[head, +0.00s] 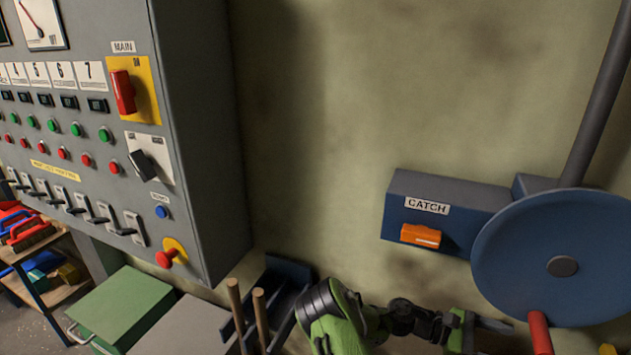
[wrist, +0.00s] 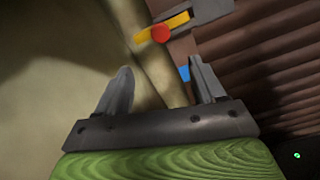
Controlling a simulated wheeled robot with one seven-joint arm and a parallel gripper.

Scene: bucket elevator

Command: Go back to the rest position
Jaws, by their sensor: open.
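My gripper (wrist: 165,84) shows in the wrist view with its two grey fingers wide apart and nothing between them. In the head view my green arm comes in at the bottom middle, and the gripper (head: 490,323) points right, in front of or just below the blue wheel (head: 530,235). How far it is from the wheel, I cannot tell. The red crank handle (head: 540,333) of the wheel is to the right of the fingers, apart from them. The blue CATCH box (head: 400,210) with its orange lever (head: 420,236) is on the wall above the gripper.
A grey control cabinet (head: 215,150) with a red MAIN switch (head: 123,92) fills the left. Below are a green box (head: 125,305) and two wooden handles (head: 260,315). The wrist view shows a red knob (wrist: 160,33) on a yellow bar and a ribbed brown surface (wrist: 270,70). The middle wall is bare.

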